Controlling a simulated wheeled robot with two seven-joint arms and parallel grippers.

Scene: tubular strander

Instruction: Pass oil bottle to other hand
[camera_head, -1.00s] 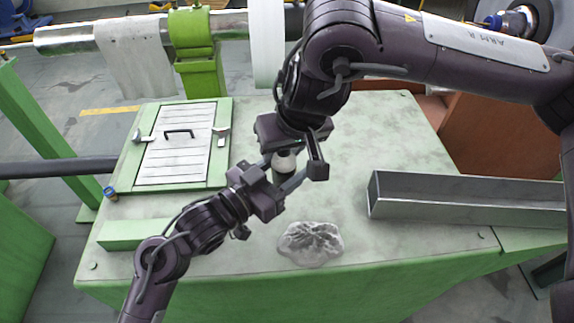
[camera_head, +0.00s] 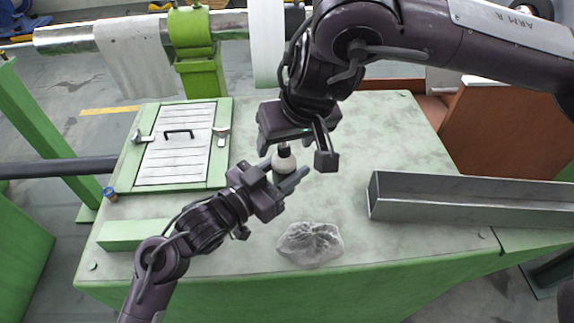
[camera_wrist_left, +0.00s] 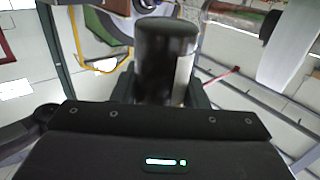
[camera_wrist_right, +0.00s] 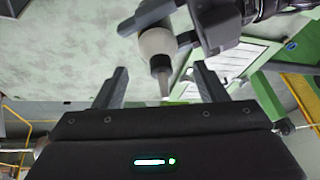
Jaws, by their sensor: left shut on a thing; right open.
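The oil bottle (camera_head: 284,165) has a pale rounded body, a dark collar and a thin nozzle. My left gripper (camera_head: 286,178) is shut on it above the green table. In the left wrist view the bottle shows as a dark cylinder (camera_wrist_left: 166,58) between the fingers. My right gripper (camera_head: 296,156) is open and empty, just above and beyond the bottle. In the right wrist view the bottle (camera_wrist_right: 157,44) points its nozzle into the gap between the open right fingers (camera_wrist_right: 160,86). The fingers do not touch it.
A grey metal channel (camera_head: 470,200) lies on the right. A white hatch with a black handle (camera_head: 178,132) is at the left, with a small blue-and-yellow item (camera_head: 110,194) beside it. A machine shaft runs behind.

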